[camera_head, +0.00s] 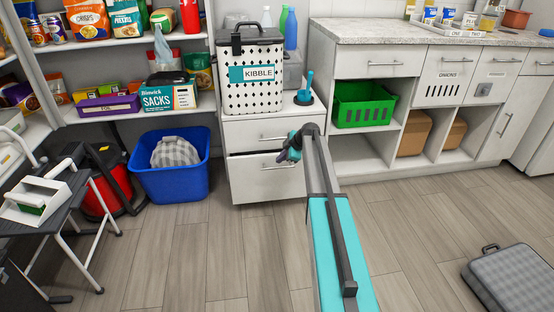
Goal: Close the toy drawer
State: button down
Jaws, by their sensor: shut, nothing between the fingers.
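A small white cabinet stands in the middle with two drawers. Its lower drawer (262,184) sticks out a little, with a dark gap along its top edge. Its upper drawer (250,131) looks flush. I see no label saying which one is the toy drawer. My gripper (281,157) is shut and empty, in front of the upper right part of the lower drawer. I cannot tell whether it touches the drawer front. My arm partly hides the cabinet's right side.
A kibble bin (253,88) and a teal scoop in a dark holder stand on the cabinet. A blue tub (170,184) with a grey cloth is left of it. A folding step stool (70,210) stands at left. A grey case (515,280) lies at right. The middle floor is clear.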

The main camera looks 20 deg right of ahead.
jog(key=p+v, duration=0.1)
jog(key=v, duration=0.6)
jog(key=shift+p, duration=0.35)
jog(key=s+a+f+m+g, duration=0.3)
jog(key=s+a+f, duration=0.8)
jog(key=f, duration=0.2)
jog(key=s+a+f+m+g, duration=0.3)
jog(key=s+a+f+m, duration=0.1)
jog(key=s+a+f, duration=0.85)
jog(key=s+a+f+m+g+h, duration=0.1)
jog(key=s+f, duration=0.3)
jog(key=s, duration=0.7)
jog(key=s+a+f+m+g+h, duration=0.1)
jog(key=s+a+f+m+g, duration=0.1)
jog(key=s, duration=0.9)
jog(key=s+a+f+m+g, duration=0.2)
jog(key=s+f, duration=0.4)
jog(key=s, duration=0.5)
jog(key=shift+s+a+m+g+h, duration=0.15)
jog(key=shift+a+m+g+h, duration=0.2)
jog(key=shift+a+m, duration=0.7)
jog(key=shift+a+n, duration=0.3)
jog(key=shift+n, duration=0.05)
